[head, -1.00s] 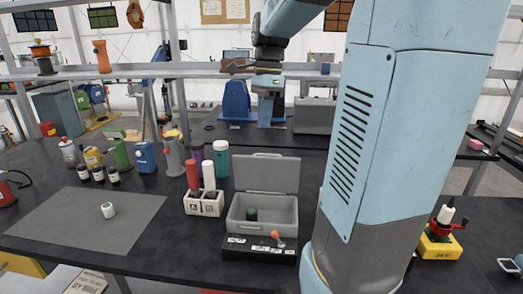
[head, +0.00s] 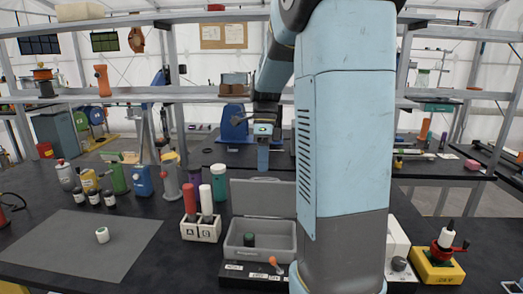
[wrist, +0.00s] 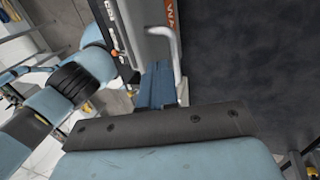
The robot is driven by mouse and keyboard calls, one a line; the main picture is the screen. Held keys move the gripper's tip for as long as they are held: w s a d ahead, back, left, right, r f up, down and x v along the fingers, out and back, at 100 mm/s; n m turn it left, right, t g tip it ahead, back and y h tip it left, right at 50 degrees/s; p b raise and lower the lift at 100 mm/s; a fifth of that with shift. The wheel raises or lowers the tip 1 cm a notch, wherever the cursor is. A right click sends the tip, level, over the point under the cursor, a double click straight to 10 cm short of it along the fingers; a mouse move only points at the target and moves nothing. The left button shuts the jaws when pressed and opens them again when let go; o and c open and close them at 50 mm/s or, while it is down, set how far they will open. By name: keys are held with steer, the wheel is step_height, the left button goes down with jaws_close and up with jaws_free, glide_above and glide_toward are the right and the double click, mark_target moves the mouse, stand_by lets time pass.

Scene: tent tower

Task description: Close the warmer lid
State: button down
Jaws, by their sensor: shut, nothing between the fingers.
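The warmer is a grey open-topped box (head: 283,243) on a black base at the front middle of the bench. Its grey lid (head: 262,196) stands raised at the back edge. A dark-capped vial (head: 249,240) is inside the box. My gripper (head: 263,168) points down just above the lid's top edge in the head view; its fingers are shut and empty. I cannot tell its exact depth from the lid. In the wrist view, my blue fingers (wrist: 157,88) are beside a pale bent handle (wrist: 172,45) and a grey panel with orange lettering, probably the lid.
An orange-knobbed lever (head: 275,264) is on the base's front. Left of the warmer is a white rack (head: 201,230) with red and white tubes. A white vial (head: 102,235) stands on a grey mat (head: 75,260). Bottles line the left; a yellow-and-red device (head: 440,262) is at right.

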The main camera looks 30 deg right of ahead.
mark_target(265, 194)
steer(key=shift+x, duration=1.7)
